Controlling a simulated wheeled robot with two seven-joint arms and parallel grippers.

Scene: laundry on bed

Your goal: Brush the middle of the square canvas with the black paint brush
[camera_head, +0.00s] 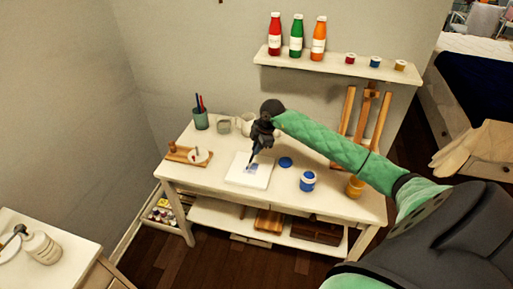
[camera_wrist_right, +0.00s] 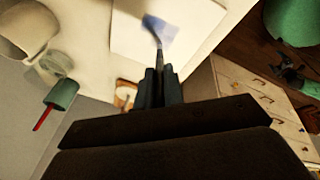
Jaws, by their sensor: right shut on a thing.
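The white square canvas (camera_head: 241,178) lies flat on the white table, with a blue patch near its middle. It also shows in the wrist view (camera_wrist_right: 128,45). My right gripper (camera_head: 262,140) is above the canvas, shut on the black paint brush (camera_head: 254,157). In the wrist view the brush (camera_wrist_right: 159,58) sticks out from between the right gripper's fingers (camera_wrist_right: 160,86), its end at the blue patch. Whether the bristles touch the canvas is hard to tell. My left gripper is out of view.
A blue paint jar (camera_head: 308,182) and its blue lid (camera_head: 286,162) are right of the canvas. A palette (camera_head: 188,155), a brush cup (camera_head: 201,121) and a pale mug (camera_head: 247,123) stand left and behind. A bottle shelf (camera_head: 335,67) and easel (camera_head: 350,115) are at the back.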

